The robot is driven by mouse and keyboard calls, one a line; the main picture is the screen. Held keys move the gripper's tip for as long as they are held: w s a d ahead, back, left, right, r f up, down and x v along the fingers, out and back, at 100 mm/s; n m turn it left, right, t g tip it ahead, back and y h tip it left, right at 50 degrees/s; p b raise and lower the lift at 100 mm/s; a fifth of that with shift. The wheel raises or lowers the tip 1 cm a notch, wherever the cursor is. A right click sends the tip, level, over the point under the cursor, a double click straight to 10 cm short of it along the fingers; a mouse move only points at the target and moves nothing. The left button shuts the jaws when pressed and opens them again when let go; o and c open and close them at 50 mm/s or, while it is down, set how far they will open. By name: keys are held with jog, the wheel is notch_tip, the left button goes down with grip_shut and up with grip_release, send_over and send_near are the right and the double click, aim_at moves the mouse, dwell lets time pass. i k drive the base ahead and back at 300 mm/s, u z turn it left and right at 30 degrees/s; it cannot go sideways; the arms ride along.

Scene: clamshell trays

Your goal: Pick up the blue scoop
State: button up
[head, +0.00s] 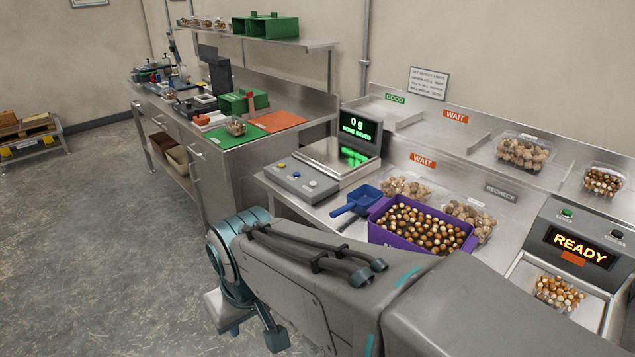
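The blue scoop (364,197) lies on the steel counter in the middle of the head view. Its handle points left toward the counter's front edge, and its bowl is right beside the purple crate of nuts (388,238). My arm reaches across the bottom of the view in front of the counter. Its far end (245,322) hangs low on the left, below and apart from the scoop. The fingers cannot be made out clearly there, so I cannot tell whether my gripper is open or shut. Nothing is visibly held.
A scale (335,160) reading 0 g stands left of the scoop. Filled clamshell trays (405,188) stand behind it and on the raised shelf. A machine showing READY (580,245) is at the right. Another bench (215,165) stands at the back left. The left floor is open.

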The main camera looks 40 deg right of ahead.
aim_at(359, 200)
jog(key=z, duration=0.75)
jog(key=i, duration=1)
jog(key=z, duration=0.9)
